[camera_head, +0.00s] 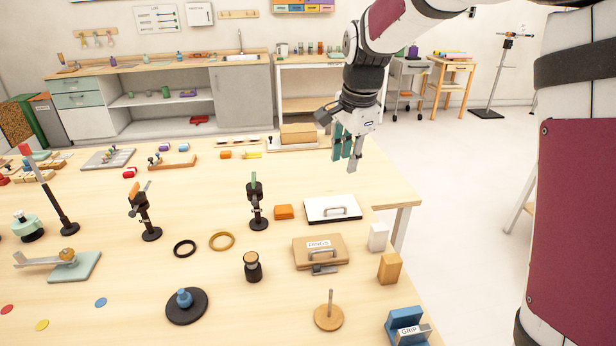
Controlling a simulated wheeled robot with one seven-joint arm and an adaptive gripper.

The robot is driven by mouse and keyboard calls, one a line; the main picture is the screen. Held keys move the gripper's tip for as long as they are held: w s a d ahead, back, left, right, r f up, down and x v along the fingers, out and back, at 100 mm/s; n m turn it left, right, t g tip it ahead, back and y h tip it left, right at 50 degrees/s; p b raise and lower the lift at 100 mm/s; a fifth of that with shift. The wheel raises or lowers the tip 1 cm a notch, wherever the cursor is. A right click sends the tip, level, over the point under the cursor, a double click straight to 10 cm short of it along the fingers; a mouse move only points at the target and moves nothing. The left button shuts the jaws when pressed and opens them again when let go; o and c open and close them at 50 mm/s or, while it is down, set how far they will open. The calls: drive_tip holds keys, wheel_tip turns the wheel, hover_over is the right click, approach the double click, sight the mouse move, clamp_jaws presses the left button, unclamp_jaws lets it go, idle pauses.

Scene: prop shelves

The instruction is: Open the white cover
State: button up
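The white cover (322,209) is a flat white panel with a dark edge and a grey bar handle (335,212). It lies flat and looks closed, near the right side of the wooden table. My gripper (345,162) hangs in the air above and beyond the cover, apart from it, with its fingers pointing down. Its teal and grey fingers overlap in this view, so the gap between them is unclear. I see nothing held in them.
A wooden cover (300,255) with a label and handle lies just in front. An orange block (284,212) is at the white cover's left, a white block (378,237) at its front right. A black stand (257,205) rises farther left. The table's right edge is close.

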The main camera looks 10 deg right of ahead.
sight(331, 209)
drive_tip(key=w+f+m, duration=0.1)
drive_tip(key=w+f, duration=0.2)
drive_tip(key=f, duration=0.3)
drive_tip(key=w+f+m, duration=0.1)
drive_tip(key=w+f, duration=0.2)
drive_tip(key=f, duration=0.4)
drive_tip(key=w+f+m+p, duration=0.1)
drive_tip(key=w+f, duration=0.2)
drive_tip(key=f, duration=0.3)
drive_tip(key=shift+w+a+f+g, duration=0.1)
drive_tip(key=shift+a+f+g, duration=0.1)
drive_tip(key=shift+f+g, duration=0.1)
clamp_jaws()
